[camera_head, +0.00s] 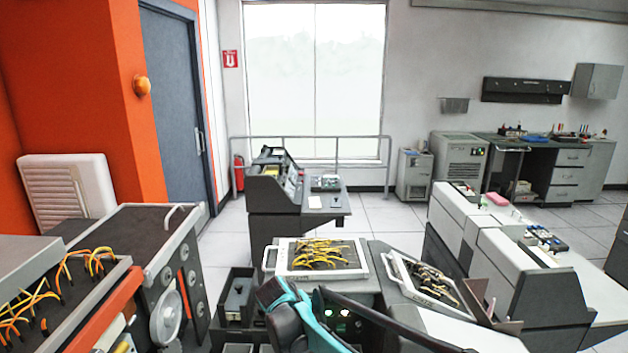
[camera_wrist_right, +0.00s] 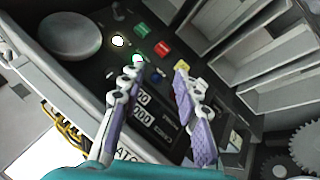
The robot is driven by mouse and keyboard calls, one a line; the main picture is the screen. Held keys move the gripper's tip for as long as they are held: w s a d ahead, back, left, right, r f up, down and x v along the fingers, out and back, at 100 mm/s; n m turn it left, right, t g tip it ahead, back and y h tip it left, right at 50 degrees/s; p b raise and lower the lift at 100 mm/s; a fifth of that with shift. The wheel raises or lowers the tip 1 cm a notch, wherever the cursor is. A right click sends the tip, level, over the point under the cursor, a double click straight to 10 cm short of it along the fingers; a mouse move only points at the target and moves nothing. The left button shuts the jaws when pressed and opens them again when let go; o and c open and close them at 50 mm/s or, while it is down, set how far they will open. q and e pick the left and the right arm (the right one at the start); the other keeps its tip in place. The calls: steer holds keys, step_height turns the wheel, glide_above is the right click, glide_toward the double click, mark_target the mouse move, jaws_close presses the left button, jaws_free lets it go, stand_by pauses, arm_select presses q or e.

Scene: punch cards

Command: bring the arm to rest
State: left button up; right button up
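My right gripper (camera_wrist_right: 159,78) shows in the right wrist view. Its two purple-padded fingers are apart, with nothing between them. I cannot tell whether the fingertips touch the panel. In the head view a teal and black part of my arm (camera_head: 300,315) rises from the bottom edge in front of the panel, beside its green lamps (camera_head: 341,313). The fingers are not clear there. My left gripper is in neither view.
Two framed plugboards (camera_head: 282,262) and (camera_head: 394,268) with wires sit on the machine behind my arm. A wired panel (camera_head: 128,262) stands at left and a pale machine (camera_head: 497,250) at right. A console (camera_head: 262,190) is farther back. Open tiled floor (camera_head: 385,218) lies beyond.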

steer(key=s+d+r+m+y, duration=0.1)
steer(key=s+d+r, duration=0.3)
steer(key=s+d, duration=0.35)
steer(key=s+d+r+m+y, duration=0.1)
steer(key=s+d+r, duration=0.2)
steer(key=s+d, duration=0.45)
steer(key=s+d+f+m, duration=0.1)
steer(key=s+d+f, duration=0.1)
steer(key=s, duration=0.7)
steer(key=s+d+f+m+t+y, duration=0.1)
steer(key=s+d+f, duration=0.1)
steer(key=s, duration=0.7)
steer(key=shift+s+f+m, duration=0.2)
steer(key=shift+f+m, duration=0.1)
steer(key=shift+f, duration=0.1)
